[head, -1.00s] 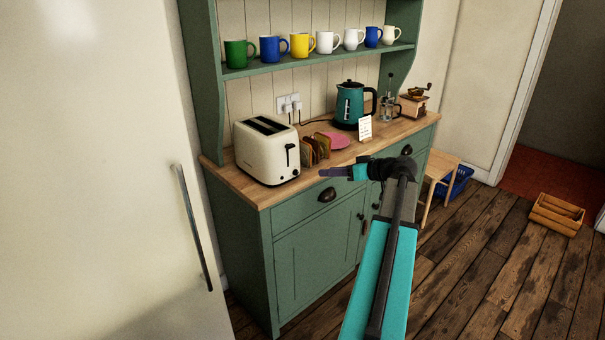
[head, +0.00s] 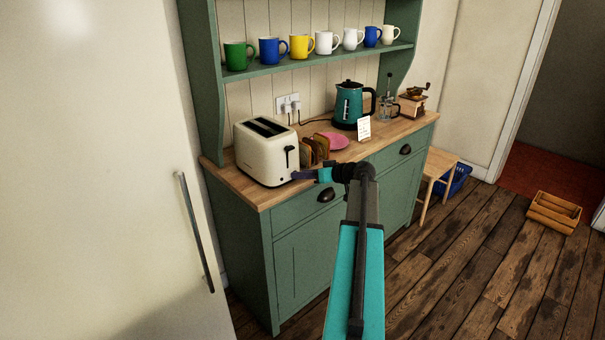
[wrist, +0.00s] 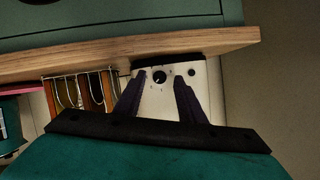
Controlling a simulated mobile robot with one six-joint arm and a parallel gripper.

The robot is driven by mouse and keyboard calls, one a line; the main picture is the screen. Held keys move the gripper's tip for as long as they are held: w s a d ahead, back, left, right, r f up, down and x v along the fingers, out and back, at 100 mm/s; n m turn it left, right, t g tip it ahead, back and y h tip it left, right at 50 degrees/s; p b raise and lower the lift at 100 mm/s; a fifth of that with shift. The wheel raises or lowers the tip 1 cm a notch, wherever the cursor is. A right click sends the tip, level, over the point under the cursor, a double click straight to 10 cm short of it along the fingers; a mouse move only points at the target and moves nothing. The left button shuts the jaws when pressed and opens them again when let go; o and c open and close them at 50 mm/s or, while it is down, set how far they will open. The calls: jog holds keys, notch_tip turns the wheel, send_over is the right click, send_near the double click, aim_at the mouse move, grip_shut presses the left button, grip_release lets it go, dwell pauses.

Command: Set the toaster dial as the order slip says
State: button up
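The cream toaster (head: 262,152) stands on the left end of the wooden worktop, its lever end facing my arm. Its dial (wrist: 159,77) is a small black round knob with a light pointer and marks around it, in the wrist view. My gripper (head: 297,175) is at the toaster's lower front end. In the wrist view its two dark fingers are apart, one on each side of the dial, with cream panel showing between them. I cannot tell whether the tips touch the panel. The white order slip (head: 364,128) stands by the kettle; its writing is too small to read.
A toast rack with bread slices (head: 315,149) stands close beside the toaster, near my gripper. A pink plate (head: 335,141) and teal kettle (head: 348,105) are farther right. The worktop edge (wrist: 100,66) runs close to the fingers. A dark round button (wrist: 192,72) sits beside the dial.

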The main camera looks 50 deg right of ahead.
jog(key=shift+w+f, duration=0.1)
jog(key=shift+w, duration=0.15)
jog(key=shift+c, duration=0.4)
grip_shut()
jog(key=shift+d+f+m+y+b, duration=0.15)
jog(key=shift+m+y+b, duration=0.15)
jog(key=shift+b, duration=0.15)
jog(key=shift+d+f+m+t+y+b, duration=0.15)
jog(key=shift+m+t+y+b, duration=0.55)
jog(key=shift+m+b, duration=0.75)
jog(key=shift+d+f+m+t+y+b, duration=0.15)
jog(key=shift+m+t+y+b, duration=0.25)
jog(key=shift+m+y+b, duration=0.75)
jog(key=shift+a+m+h, duration=0.1)
jog(key=shift+m+h, duration=0.15)
jog(key=shift+m, duration=0.25)
